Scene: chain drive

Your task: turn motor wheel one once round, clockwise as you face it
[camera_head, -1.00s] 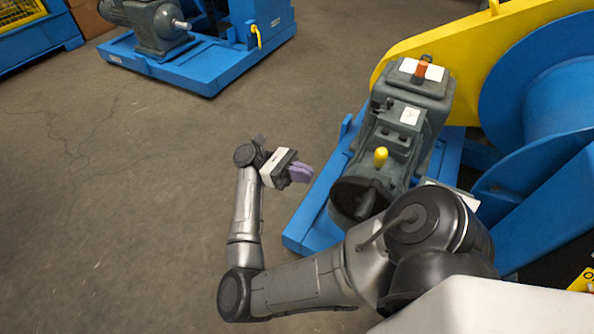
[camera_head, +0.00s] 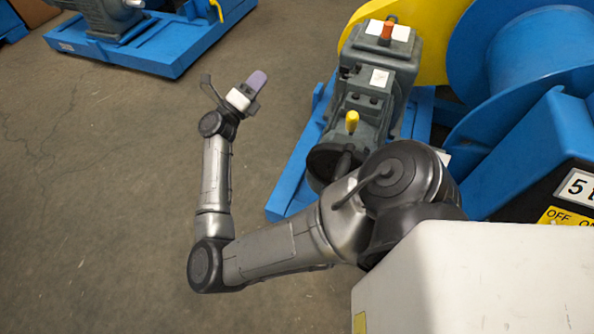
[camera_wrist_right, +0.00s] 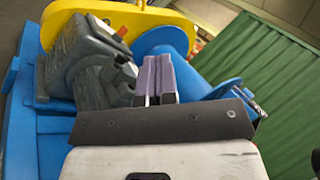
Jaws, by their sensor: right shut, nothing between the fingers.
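The grey motor (camera_head: 372,85) stands on a blue base right of centre in the head view. At its near end is a dark round part (camera_head: 322,165), partly hidden by my right arm. I cannot tell for sure whether this is motor wheel one. A yellow knob (camera_head: 352,122) stands up on the motor. My right gripper (camera_head: 257,81), with purple finger pads, is left of the motor and apart from it. In the right wrist view the pads (camera_wrist_right: 157,76) are together and empty, with the motor (camera_wrist_right: 95,75) beyond them. My left gripper is out of view.
A yellow guard (camera_head: 435,35) and a large blue drum (camera_head: 525,55) stand beyond and right of the motor. Another blue base (camera_head: 150,45) with a motor is at the far left. Open floor (camera_head: 100,190) lies left. A green corrugated wall (camera_wrist_right: 262,85) shows in the wrist view.

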